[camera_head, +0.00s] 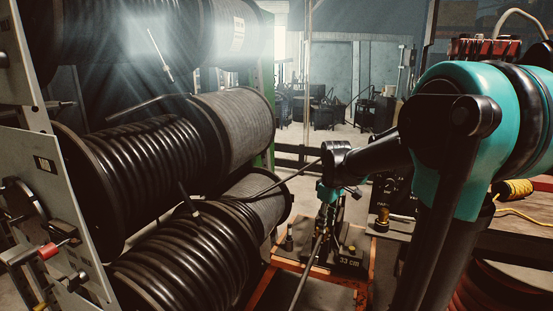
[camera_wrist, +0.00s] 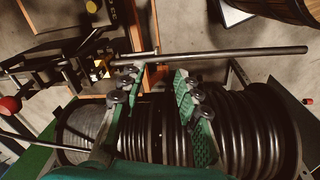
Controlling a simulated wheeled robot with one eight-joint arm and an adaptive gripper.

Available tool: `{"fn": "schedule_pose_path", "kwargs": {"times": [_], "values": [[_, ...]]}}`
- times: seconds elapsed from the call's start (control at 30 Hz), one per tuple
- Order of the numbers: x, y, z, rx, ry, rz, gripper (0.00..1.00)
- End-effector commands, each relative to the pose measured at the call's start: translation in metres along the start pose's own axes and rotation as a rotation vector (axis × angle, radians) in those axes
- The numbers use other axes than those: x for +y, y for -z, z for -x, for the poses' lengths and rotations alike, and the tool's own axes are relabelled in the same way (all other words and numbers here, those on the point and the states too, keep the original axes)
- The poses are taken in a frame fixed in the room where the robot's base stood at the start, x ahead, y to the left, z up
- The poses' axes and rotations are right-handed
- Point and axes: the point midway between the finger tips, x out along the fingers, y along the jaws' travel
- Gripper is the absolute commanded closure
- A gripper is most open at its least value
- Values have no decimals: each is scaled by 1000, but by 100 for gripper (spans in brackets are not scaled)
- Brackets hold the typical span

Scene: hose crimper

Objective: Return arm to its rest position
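My arm reaches in from the right of the head view, with a teal housing and dark links.
Large black hose reels (camera_head: 150,165) fill the left on a grey rack (camera_head: 50,190). A hose strand (camera_head: 290,178) runs from a reel towards my gripper. An orange-framed bench (camera_head: 262,285) stands below.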

Motion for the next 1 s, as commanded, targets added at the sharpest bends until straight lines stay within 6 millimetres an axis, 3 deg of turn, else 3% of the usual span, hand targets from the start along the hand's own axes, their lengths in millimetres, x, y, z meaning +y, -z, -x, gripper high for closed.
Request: {"fn": "schedule_pose_path", "kwargs": {"times": [0.17, 0.4, 0.5, 0.67, 1.0], "values": [[-31, -41, -26, 52, -44, -216, 67], [-92, -114, -78, 172, -101, -627, 67], [-110, -133, -92, 211, -109, -743, 67], [-122, -146, -102, 241, -113, -830, 67], [-122, -147, -102, 244, -114, -837, 67]]}}
